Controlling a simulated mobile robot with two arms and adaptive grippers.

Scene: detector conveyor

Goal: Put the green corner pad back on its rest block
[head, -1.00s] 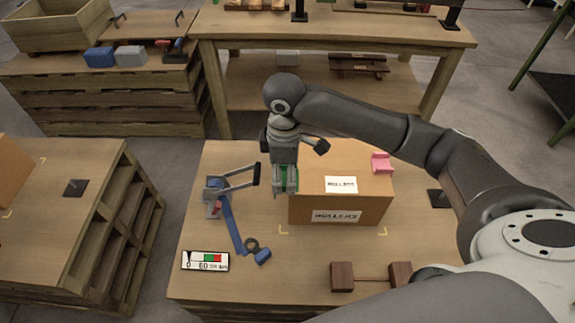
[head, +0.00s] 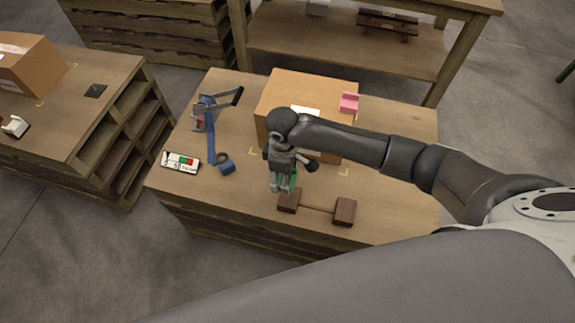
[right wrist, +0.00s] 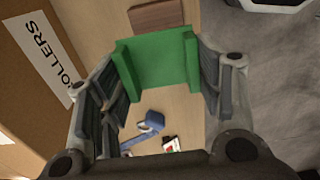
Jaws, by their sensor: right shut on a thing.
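The green corner pad (right wrist: 160,62) is in my right gripper (right wrist: 162,85), whose fingers are shut on its two sides. In the head view, my right gripper (head: 281,187) points down in front of the carton, with a little of the green pad showing at its right. Two dark wooden blocks joined by a thin bar stand near the table's front edge. The left block (head: 289,202) is just below and in front of the gripper; the right block (head: 345,211) is bare. One brown block (right wrist: 157,14) shows beyond the pad in the right wrist view, apart from it. My left gripper is out of view.
A carton (head: 330,90) labelled ROLLERS stands behind my gripper, with a pink corner pad (head: 349,103) on its top edge. A strapping tool (head: 206,110) with blue strap, and a gauge card (head: 181,162), lie at left. The table right of the carton is clear.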

